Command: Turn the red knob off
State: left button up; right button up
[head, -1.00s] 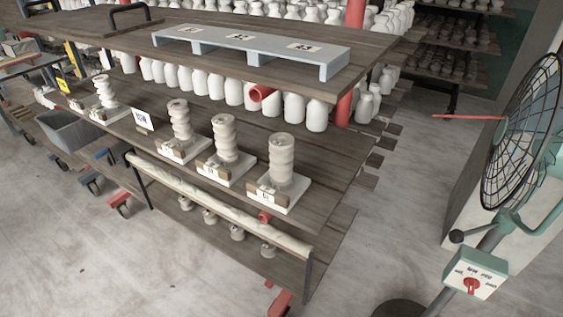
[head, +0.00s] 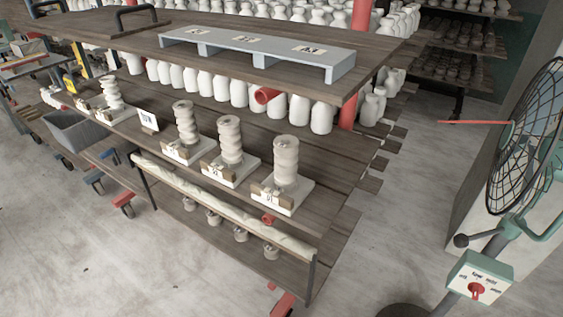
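A red knob (head: 476,291) sits on the white face of a small green control box (head: 481,277) at the lower right of the head view. The box is fixed to the post of a large standing fan (head: 526,138). The face has small dark lettering around the knob, too small to read surely, so I cannot tell which setting the knob points to. Neither of my grippers is in view.
A wooden shelf cart (head: 330,190) holds clay stacks on white boards (head: 283,193) and many white bottles (head: 321,117). A grey riser (head: 257,54) stands on its top shelf. Concrete floor (head: 385,230) is clear between cart and fan.

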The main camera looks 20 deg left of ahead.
aim_at(477, 289)
jog(key=l+z, duration=0.1)
jog(key=z, duration=0.85)
